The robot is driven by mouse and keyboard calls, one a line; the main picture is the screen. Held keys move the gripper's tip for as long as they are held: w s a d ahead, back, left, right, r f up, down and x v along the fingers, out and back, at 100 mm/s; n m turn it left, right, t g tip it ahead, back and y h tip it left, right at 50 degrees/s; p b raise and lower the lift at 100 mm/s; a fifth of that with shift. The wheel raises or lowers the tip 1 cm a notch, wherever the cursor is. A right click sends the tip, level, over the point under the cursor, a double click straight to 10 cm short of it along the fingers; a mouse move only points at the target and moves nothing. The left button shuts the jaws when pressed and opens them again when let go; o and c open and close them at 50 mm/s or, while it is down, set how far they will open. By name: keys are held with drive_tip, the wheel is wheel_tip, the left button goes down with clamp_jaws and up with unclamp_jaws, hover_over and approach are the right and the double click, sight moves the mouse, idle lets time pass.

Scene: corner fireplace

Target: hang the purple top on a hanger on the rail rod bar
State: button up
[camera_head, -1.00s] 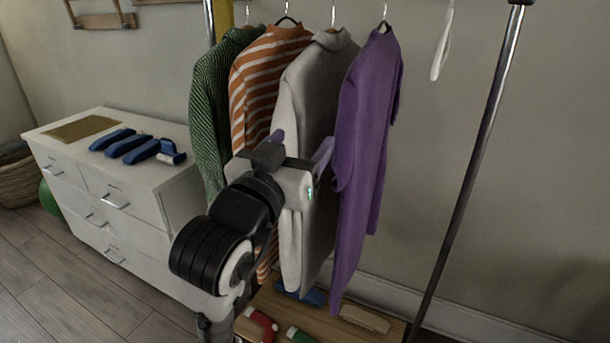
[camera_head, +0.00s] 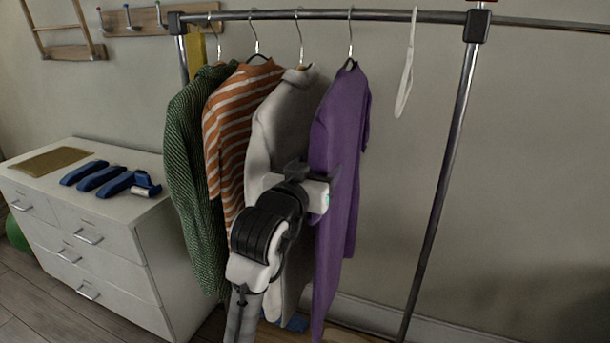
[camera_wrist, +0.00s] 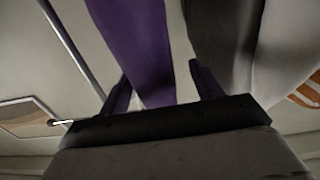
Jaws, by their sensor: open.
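The purple top (camera_head: 337,150) hangs from a hanger hooked on the rail rod (camera_head: 380,15), at the right end of the row of clothes. My gripper (camera_head: 312,176) is in front of the clothes, by the purple top and the grey garment (camera_head: 280,120). In the wrist view, my open gripper (camera_wrist: 160,85) has the purple top (camera_wrist: 137,45) showing between and beyond its fingers. I cannot tell whether a finger touches the cloth. The lower part of the grey garment is partly hidden by my arm.
An orange striped top (camera_head: 228,115) and a green top (camera_head: 192,170) hang to the left. A white hanger (camera_head: 406,70) hangs alone right of the purple top. The rack's post (camera_head: 440,190) stands right. A white dresser (camera_head: 110,230) with blue items (camera_head: 100,178) stands left.

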sight(314, 154)
drive_tip(key=shift+w+d, duration=0.2)
drive_tip(key=shift+w, duration=0.35)
drive_tip(key=c, duration=1.2)
drive_tip(key=shift+s+a+r+p, duration=0.1)
drive_tip(key=shift+s+r+p, duration=0.1)
drive_tip(key=shift+r+p, duration=0.35)
drive_tip(key=shift+s+a+r+p, duration=0.1)
drive_tip(key=shift+s+r+p, duration=0.05)
drive_tip(key=shift+r+p, duration=0.35)
drive_tip(key=shift+s+r, duration=0.1)
drive_tip(key=shift+s+a+r+p, duration=0.25)
drive_tip(key=shift+s+r, duration=0.1)
drive_tip(key=shift+s, duration=0.35)
drive_tip(key=shift+s+a+r+p, duration=0.15)
drive_tip(key=shift+s+r+p, duration=0.15)
drive_tip(key=shift+s, duration=0.35)
